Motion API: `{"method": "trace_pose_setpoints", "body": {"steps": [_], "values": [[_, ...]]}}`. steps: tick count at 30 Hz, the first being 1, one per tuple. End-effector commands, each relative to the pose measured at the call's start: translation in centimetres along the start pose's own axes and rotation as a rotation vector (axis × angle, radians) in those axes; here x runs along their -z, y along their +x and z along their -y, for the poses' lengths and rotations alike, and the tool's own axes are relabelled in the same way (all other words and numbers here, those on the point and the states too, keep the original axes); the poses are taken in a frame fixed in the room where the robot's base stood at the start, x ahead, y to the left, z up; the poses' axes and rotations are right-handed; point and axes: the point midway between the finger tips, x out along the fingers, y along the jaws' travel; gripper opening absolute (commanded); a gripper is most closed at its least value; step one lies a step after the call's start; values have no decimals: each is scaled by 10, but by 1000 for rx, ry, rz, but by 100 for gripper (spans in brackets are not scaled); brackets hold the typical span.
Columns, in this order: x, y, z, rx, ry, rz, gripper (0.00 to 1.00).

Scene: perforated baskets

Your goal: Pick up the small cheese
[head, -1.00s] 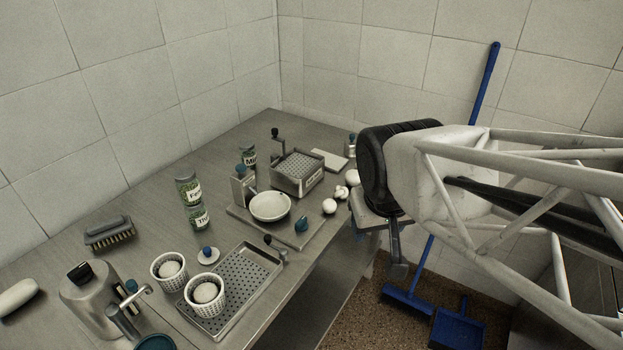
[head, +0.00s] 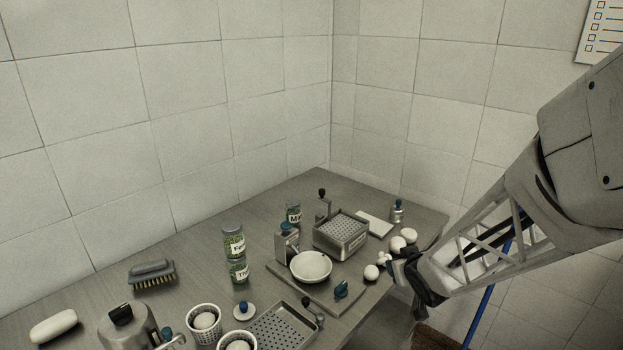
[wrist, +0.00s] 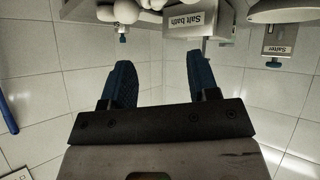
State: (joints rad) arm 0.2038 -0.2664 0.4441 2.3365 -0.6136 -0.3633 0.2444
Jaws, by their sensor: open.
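My gripper (head: 408,277) is at the right edge of the counter, close to a group of white rounded pieces (head: 371,272). In the wrist view its two dark blue fingers (wrist: 160,72) are spread with nothing between them. White rounded pieces (wrist: 125,11) show at the top of that view, beyond the fingers. Two white cheeses sit in perforated baskets, one in the left basket (head: 204,320) and one in the basket at the bottom edge (head: 238,345), which is cut off. I cannot tell which white piece is the small cheese.
A perforated metal box (head: 341,243) labelled "Salt bath" in the wrist view (wrist: 200,22) stands near the gripper. A white bowl (head: 311,267), labelled jars (head: 234,242), a perforated tray (head: 277,331) and a brush (head: 152,273) share the counter.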

Motion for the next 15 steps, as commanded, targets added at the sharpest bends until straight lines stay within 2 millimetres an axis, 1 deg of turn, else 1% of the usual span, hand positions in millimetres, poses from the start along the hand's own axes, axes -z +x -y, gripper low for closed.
{"method": "trace_pose_setpoints", "body": {"steps": [1, 6, 10, 15], "values": [[-6, 11, 1, 24, -2, -24, 55], [-20, 40, 8, 125, -5, -128, 55], [-31, 54, 15, 197, 2, -192, 55], [-39, 62, 21, 258, 14, -243, 55]]}}
